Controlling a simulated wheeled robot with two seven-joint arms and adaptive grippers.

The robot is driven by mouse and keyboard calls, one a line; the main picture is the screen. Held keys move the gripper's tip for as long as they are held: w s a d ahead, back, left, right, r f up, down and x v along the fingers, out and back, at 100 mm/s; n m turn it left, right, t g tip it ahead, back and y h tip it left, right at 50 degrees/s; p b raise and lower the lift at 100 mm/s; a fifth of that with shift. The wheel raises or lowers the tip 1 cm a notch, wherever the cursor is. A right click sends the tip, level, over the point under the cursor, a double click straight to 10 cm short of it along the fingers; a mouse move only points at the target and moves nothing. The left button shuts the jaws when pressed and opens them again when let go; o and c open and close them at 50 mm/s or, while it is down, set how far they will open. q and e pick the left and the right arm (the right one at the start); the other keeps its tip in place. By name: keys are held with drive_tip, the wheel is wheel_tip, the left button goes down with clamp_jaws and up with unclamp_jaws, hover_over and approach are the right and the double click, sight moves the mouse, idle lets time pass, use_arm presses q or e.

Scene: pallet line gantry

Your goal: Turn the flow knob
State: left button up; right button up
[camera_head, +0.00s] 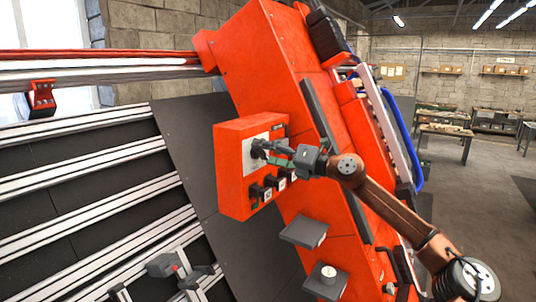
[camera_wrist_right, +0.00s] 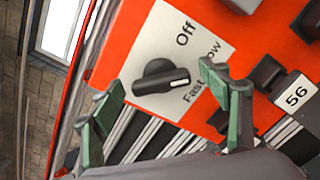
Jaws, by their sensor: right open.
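The flow knob (camera_wrist_right: 158,77) is a black rotary knob on a white plate (camera_wrist_right: 192,42) marked "Off", "Fast" and a partly hidden word ending in "ow". The plate is on the front of a red control box (camera_head: 229,181). My right gripper (camera_wrist_right: 158,92) is open, and its two green-padded fingers appear on either side of the knob. In the head view the right gripper (camera_head: 268,153) reaches the plate from the right and partly covers the knob. I cannot tell whether the fingers touch it. My left gripper is not in view.
Several black switches sit below the plate, one near a "56" label (camera_wrist_right: 296,93). Grey boxes (camera_head: 304,232) are lower on the tall red machine (camera_head: 262,55). White rails (camera_head: 75,188) run at left. Workbenches (camera_head: 445,130) stand far right, with open floor nearby.

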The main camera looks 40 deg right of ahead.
drive_tip(key=shift+s+d+f, duration=0.15)
drive_tip(key=shift+s, duration=0.35)
drive_tip(key=v, duration=0.6)
drive_tip(key=shift+s, duration=0.25)
drive_tip(key=shift+d, duration=0.1)
drive_tip(key=shift+w, duration=0.1)
idle(0.4)
